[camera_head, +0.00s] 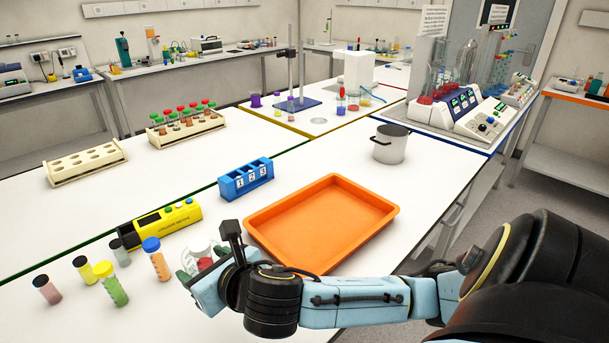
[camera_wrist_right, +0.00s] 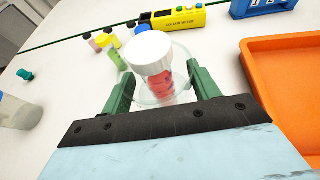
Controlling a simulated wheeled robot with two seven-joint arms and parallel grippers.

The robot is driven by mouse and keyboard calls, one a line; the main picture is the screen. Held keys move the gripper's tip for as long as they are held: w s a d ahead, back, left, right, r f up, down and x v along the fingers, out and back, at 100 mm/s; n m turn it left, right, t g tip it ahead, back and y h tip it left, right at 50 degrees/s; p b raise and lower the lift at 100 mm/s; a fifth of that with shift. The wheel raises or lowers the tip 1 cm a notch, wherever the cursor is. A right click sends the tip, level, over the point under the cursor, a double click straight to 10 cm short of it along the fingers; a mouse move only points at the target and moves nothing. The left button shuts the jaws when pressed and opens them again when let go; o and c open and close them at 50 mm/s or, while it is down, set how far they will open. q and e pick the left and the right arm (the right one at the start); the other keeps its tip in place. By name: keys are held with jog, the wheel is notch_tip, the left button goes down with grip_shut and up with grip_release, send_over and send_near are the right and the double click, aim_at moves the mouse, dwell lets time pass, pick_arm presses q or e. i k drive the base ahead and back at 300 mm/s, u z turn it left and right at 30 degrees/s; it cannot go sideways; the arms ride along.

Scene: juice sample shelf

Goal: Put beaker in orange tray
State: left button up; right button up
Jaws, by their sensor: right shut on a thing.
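My right gripper (camera_head: 199,274) is at the left of the orange tray (camera_head: 262,215) in the head view. In the right wrist view its green fingers (camera_wrist_right: 160,93) are shut on a clear glass beaker (camera_wrist_right: 182,76). A white-capped vial with red contents (camera_wrist_right: 152,58) shows within the beaker's outline and seems to stand in it. The white cap also shows in the head view (camera_head: 199,247), with the gripper hiding much of the beaker. The tray is empty; its edge also shows in the right wrist view (camera_wrist_right: 254,75). My left gripper is not in view.
Several capped vials (camera_head: 113,284) and a yellow colour meter (camera_head: 165,221) stand left of my gripper. A blue numbered rack (camera_head: 246,179) and a metal pot (camera_head: 390,144) stand behind the tray. Wooden racks (camera_head: 86,165) are farther back. Bare white table lies between.

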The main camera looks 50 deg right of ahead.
aim_at(330, 219)
jog(key=u, duration=1.45)
jog(key=k, duration=1.8)
jog(key=z, duration=1.2)
jog(key=i, duration=1)
jog(key=u, duration=0.1)
